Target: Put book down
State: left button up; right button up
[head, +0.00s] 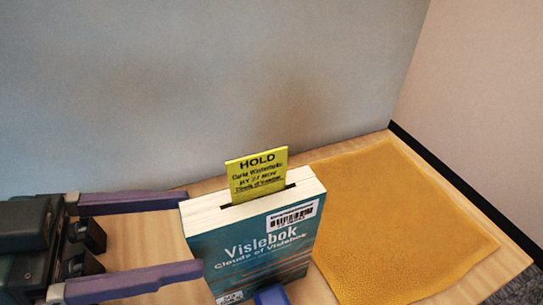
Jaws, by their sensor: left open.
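A thick teal book (262,243) titled "Vislebok" stands upright on the wooden surface in the head view, its cream page edges facing up. A yellow HOLD slip (257,173) sticks up out of its pages. My left gripper (192,236) comes in from the left and is open. Its two purple fingers point at the book's left side, one towards the back and one towards the front. The front finger's tip is close to the cover; I cannot tell whether it touches. My right gripper is not in view.
A yellow-orange mat (400,225) lies on the wooden table (512,262) right of the book, with nothing on it. A grey wall (200,90) rises behind. A blue object (272,295) shows partly at the book's lower front edge.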

aim_at(256, 226)
pick_arm(q)
jog(key=x, duration=0.9)
jog(key=shift+s+f, duration=0.1)
jog(key=shift+s, duration=0.25)
grip_shut()
dwell(0.9)
